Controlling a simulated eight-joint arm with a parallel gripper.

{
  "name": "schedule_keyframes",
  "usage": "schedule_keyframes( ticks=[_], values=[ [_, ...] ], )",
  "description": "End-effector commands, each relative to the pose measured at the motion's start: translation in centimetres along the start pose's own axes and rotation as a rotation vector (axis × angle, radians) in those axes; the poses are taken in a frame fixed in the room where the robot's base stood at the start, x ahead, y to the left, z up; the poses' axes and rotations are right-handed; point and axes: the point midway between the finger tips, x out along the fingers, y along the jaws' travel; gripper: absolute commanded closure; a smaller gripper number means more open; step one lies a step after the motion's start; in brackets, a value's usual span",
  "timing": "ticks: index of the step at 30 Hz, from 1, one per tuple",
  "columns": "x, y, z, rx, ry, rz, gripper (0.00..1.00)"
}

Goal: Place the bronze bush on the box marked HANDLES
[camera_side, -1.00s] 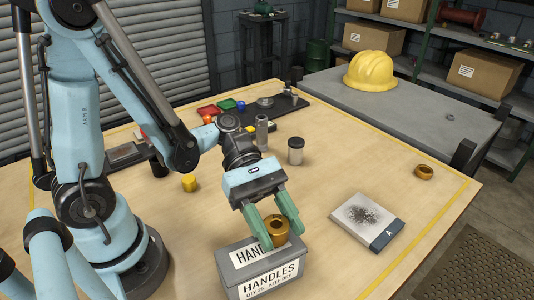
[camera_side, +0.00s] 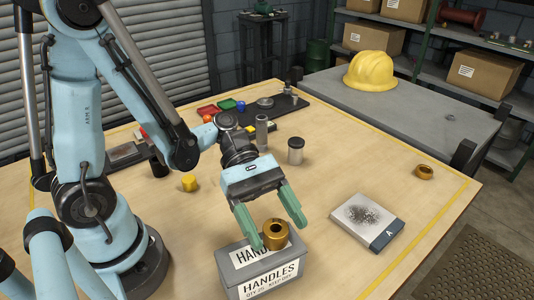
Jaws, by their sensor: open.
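The bronze bush (camera_side: 275,236) is a short flanged ring with a hole in its top. It stands upright on top of the grey box marked HANDLES (camera_side: 265,275), toward the back right of the lid. My gripper (camera_side: 277,236) is open, with its two green fingers apart on either side of the bush. The left finger looks close to the bush's left side; I cannot tell whether it touches. The right finger is clear of it.
A bronze ring (camera_side: 424,172) lies at the table's right. A white and dark box marked A (camera_side: 367,222) lies right of the HANDLES box. A grey cylinder with a dark top (camera_side: 296,151) and a yellow piece (camera_side: 189,183) stand behind. Table between them is clear.

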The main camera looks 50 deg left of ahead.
Motion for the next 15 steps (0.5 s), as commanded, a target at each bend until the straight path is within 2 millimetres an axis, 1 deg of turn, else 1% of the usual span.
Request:
schedule_keyframes(
  ticks=[3,9,12,15],
  values=[
    [-1.8,0.0,0.0,-0.002,0.000,0.006,0.26],
    [-4.7,0.0,0.0,-0.002,0.000,0.005,0.26],
    [-5.7,0.0,0.0,-0.001,0.001,0.003,0.26],
    [-6.2,0.0,0.0,0.004,0.006,0.003,0.26]
  ],
)
